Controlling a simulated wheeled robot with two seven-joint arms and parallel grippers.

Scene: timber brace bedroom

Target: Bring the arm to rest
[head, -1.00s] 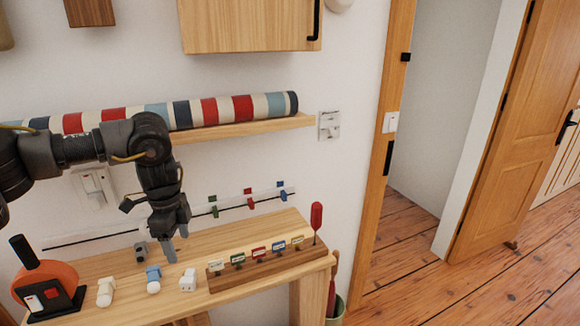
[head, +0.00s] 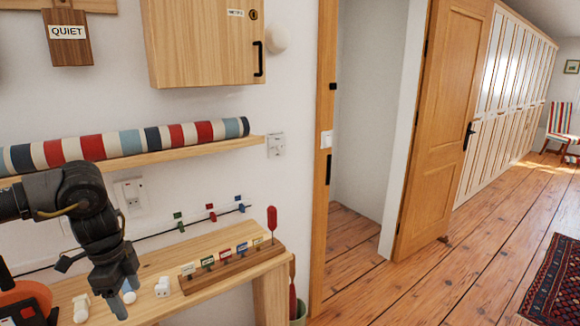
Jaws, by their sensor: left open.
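My left arm comes in from the left, in front of the wall shelf. My left gripper (head: 119,292) points down over the left part of the wooden table (head: 215,242). It is open, and I see nothing held in it. It partly covers a small white-and-blue piece (head: 129,291) on the table; I cannot tell whether it touches it. My right gripper is not in view.
A wooden rack (head: 232,266) with coloured labels and a red-handled tool (head: 272,219) stands right of the gripper. A striped roll (head: 125,143) lies on the wall shelf (head: 200,147).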

